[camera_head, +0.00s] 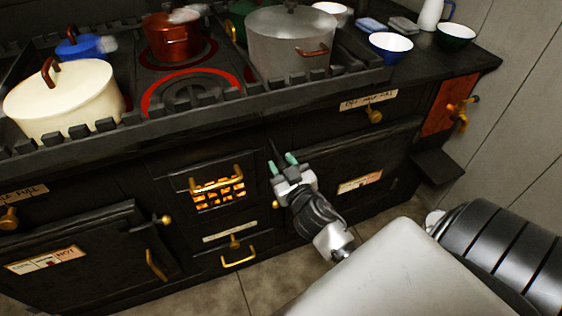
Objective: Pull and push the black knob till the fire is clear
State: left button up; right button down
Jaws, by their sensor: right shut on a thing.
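My right gripper (284,163) reaches in from the lower right to the front of the black stove (330,150). Its green-tipped fingers are shut on a small dark thing at the stove front, just right of the fire grate. That thing is likely the black knob, but it is mostly hidden by the fingers and dark against the stove. A thin dark rod shows just above the fingertips. The fire (218,193) glows orange behind the barred grate, with a brass handle across it. My left gripper is out of view.
A cream pot (65,100), a copper pot (172,38) and a large grey pot (290,50) stand on the stove top. Bowls, one of them blue (391,46), sit at the right. Brass knobs and a drawer handle (239,258) stick out. Tiled floor is clear below.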

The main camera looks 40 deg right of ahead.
jog(key=c, duration=0.7)
grip_release()
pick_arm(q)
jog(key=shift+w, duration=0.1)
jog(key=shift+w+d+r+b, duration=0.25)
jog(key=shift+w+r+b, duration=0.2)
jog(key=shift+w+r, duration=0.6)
pick_arm(e)
jog(key=s+a, duration=0.2)
jog(key=s, duration=0.8)
jog(key=shift+s, duration=0.3)
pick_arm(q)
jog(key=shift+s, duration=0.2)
pick_arm(e)
jog(key=shift+c, duration=0.4)
